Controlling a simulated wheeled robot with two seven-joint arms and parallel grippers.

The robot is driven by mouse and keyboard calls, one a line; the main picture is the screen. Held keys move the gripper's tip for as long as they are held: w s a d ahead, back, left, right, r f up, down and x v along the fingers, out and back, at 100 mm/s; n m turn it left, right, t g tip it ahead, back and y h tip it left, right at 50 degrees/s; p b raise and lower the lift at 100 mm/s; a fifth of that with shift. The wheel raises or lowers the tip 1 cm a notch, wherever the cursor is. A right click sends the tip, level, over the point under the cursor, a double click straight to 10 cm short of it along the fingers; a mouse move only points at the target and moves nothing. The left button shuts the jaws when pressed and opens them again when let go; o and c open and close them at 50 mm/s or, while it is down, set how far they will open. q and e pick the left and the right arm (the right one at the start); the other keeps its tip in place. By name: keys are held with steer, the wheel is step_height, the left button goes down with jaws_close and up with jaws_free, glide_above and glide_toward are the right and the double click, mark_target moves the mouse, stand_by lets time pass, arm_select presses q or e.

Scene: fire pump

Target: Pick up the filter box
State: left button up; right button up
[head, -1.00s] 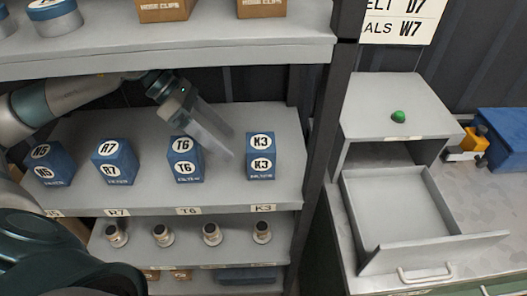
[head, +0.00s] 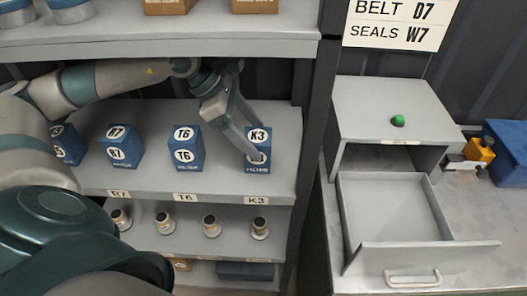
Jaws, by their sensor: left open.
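Several blue filter boxes stand in a row on the middle shelf (head: 225,186). They are marked K3 (head: 262,150), T6 (head: 187,148), R7 (head: 121,147) and, at the far left, one partly hidden by my arm (head: 66,143). My left gripper (head: 250,148) is open, with its fingers pointing down at the K3 box and covering part of its front and left side. I cannot tell whether the fingers touch the box. My right gripper is not in view.
An open, empty drawer (head: 395,207) juts from a grey cabinet with a green knob (head: 398,120) on top. A dark shelf post (head: 308,150) stands between shelf and cabinet. The upper shelf (head: 160,45) hangs above my left arm. A sign (head: 400,24) lists BELT D7, SEALS W7.

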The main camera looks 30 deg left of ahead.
mark_target(265, 151)
arm_select(q)
steer(key=shift+a, duration=0.1)
steer(key=shift+p+x, duration=0.45)
steer(key=shift+x, duration=0.4)
steer(key=shift+f, duration=0.35)
steer(key=shift+p+x, duration=0.8)
steer(key=shift+p, duration=0.1)
steer(key=p+x, duration=0.1)
steer(key=x, duration=0.2)
steer(key=shift+w+f+p, duration=0.1)
steer(key=shift+f+p, duration=0.2)
steer(key=shift+f, duration=0.05)
